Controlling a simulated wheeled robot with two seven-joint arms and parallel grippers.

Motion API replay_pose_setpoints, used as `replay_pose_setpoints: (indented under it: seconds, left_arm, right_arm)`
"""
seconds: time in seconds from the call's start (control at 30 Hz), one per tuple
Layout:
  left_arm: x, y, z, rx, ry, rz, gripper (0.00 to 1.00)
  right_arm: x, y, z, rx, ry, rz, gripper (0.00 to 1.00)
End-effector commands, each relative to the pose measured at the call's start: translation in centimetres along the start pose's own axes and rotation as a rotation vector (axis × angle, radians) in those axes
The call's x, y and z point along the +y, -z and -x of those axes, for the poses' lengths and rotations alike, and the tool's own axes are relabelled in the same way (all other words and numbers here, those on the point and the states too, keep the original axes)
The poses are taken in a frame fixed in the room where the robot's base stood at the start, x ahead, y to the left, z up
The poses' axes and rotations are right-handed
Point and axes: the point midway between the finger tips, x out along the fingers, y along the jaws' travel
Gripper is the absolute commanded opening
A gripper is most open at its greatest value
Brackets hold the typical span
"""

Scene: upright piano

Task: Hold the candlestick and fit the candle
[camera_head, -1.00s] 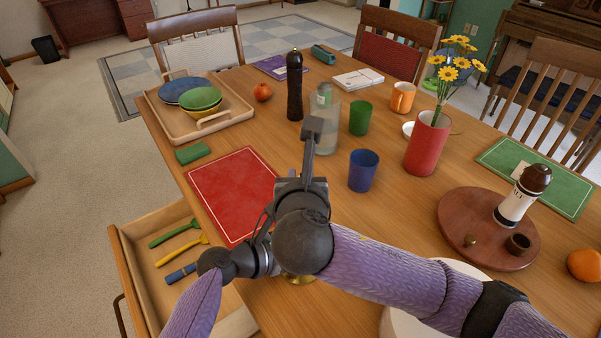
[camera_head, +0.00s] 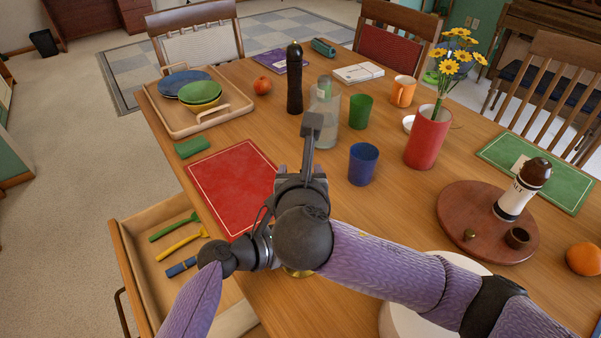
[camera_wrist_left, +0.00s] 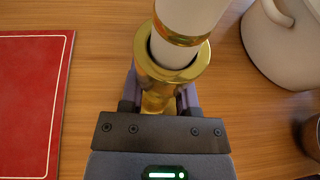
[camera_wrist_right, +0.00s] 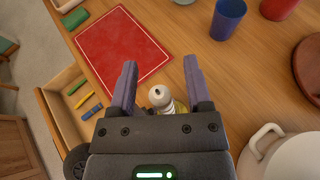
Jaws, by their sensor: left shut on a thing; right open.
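In the left wrist view a brass candlestick (camera_wrist_left: 147,70) stands between the fingers of my left gripper (camera_wrist_left: 158,102), which is shut on its stem. A white candle (camera_wrist_left: 183,22) with a gold band rises from the candlestick's cup, its lower end inside the rim. A dark gap shows around it; I cannot tell how deep it sits. My right gripper (camera_wrist_right: 161,63) is open, its fingers on either side of the candle's top (camera_wrist_right: 158,93) in its wrist view and apart from it. In the head view my arms hide nearly all of both; only some brass (camera_head: 297,272) shows.
A red mat (camera_head: 235,188) lies beyond my grippers, left of a blue cup (camera_head: 363,164). An open drawer (camera_head: 150,222) with utensils is at the left. A white pot (camera_wrist_right: 285,150) stands close to the right.

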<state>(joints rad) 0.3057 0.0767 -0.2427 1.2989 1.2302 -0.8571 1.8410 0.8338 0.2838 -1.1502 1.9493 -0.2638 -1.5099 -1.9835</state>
Motion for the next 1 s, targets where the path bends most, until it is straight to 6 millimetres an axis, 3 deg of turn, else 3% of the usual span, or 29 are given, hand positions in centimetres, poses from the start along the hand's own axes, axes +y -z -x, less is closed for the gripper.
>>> replay_pose_setpoints:
  seconds: [0.13,0.4,0.5,0.9,0.93,1.0]
  left_arm:
    - [0.0,0.0,0.0,0.0,0.0,0.0,0.0]
    - [0.0,0.0,0.0,0.0,0.0,0.0,0.0]
    - [0.0,0.0,0.0,0.0,0.0,0.0,0.0]
    - [0.0,0.0,0.0,-0.001,0.0,0.0,0.0]
    - [0.0,0.0,0.0,-0.001,0.0,0.0,0.44]
    - [0.0,0.0,0.0,-0.001,0.0,0.0,0.59]
  right_arm:
    - [0.1,-0.1,2.3,-0.003,-0.006,-0.001,0.63]
    - [0.1,0.0,9.6,0.001,-0.008,-0.002,0.63]
    - [0.1,0.0,11.1,0.0,-0.006,0.0,0.63]
    - [0.0,0.0,11.9,0.0,0.0,0.0,0.63]
    - [0.0,0.0,11.9,0.0,0.0,0.0,0.63]
    - [0.0,0.0,11.9,0.0,0.0,0.0,0.63]
